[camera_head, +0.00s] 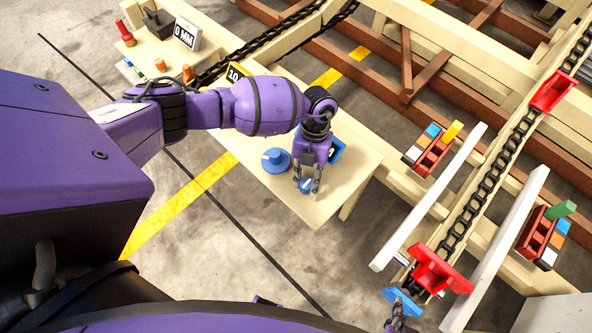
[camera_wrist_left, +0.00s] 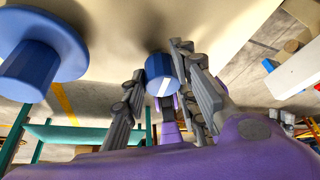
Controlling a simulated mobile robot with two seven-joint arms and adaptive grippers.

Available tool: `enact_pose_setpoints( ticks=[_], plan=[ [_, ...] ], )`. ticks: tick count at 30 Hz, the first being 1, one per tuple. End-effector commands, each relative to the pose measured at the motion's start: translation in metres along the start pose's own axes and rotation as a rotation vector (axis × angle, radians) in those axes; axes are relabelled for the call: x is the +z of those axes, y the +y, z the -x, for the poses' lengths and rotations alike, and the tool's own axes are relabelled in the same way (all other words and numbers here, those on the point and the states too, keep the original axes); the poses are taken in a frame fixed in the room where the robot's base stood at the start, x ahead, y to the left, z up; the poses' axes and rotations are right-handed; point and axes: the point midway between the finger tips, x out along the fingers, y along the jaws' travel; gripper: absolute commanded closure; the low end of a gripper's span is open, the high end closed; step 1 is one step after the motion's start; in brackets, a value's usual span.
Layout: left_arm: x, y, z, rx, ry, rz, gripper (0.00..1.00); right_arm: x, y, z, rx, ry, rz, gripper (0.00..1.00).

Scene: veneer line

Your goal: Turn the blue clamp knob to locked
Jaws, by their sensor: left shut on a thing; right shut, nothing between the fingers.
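The blue clamp knob (camera_head: 305,186) is a small blue cylinder with a white line on its face, low on the cream table. In the left wrist view the blue knob (camera_wrist_left: 160,72) sits between the fingers. My left gripper (camera_head: 309,183) is shut on it, and its fingers partly hide it. It also shows in the left wrist view (camera_wrist_left: 160,95). Whether the knob is at its locked mark cannot be told. My right gripper (camera_head: 397,323) is only partly in view at the bottom edge, shut and empty, beside a blue piece (camera_head: 403,302).
A larger blue flanged knob (camera_head: 276,160) stands left of my left gripper. A blue-framed panel (camera_head: 338,150) is just behind it. Red block racks (camera_head: 434,158), white rails (camera_head: 428,198) and a chain conveyor (camera_head: 487,180) lie to the right. Floor left of the table is clear.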

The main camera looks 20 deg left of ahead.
Motion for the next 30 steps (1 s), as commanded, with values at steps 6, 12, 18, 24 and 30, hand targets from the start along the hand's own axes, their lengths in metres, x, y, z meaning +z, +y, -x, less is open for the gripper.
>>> enact_pose_setpoints(
  ticks=[6,12,18,24,30],
  plan=[
    [-0.001,0.007,-0.005,0.041,0.009,-0.047,0.99,0.001,0.0,-0.002,-0.001,-0.001,0.001,1.0],
    [-0.001,0.008,-0.005,0.048,0.008,-0.062,0.99,0.003,0.0,-0.001,0.0,-0.005,0.001,1.0],
    [-0.001,0.008,-0.005,0.049,0.008,-0.062,0.99,0.008,0.001,0.001,0.003,-0.013,0.0,1.0],
    [0.0,0.008,-0.005,0.049,0.007,-0.061,0.61,0.011,0.002,0.003,0.004,-0.019,-0.001,1.0],
    [0.0,0.005,-0.003,0.042,0.004,-0.064,0.58,0.011,0.002,0.003,0.004,-0.019,-0.001,1.0]
  ],
)
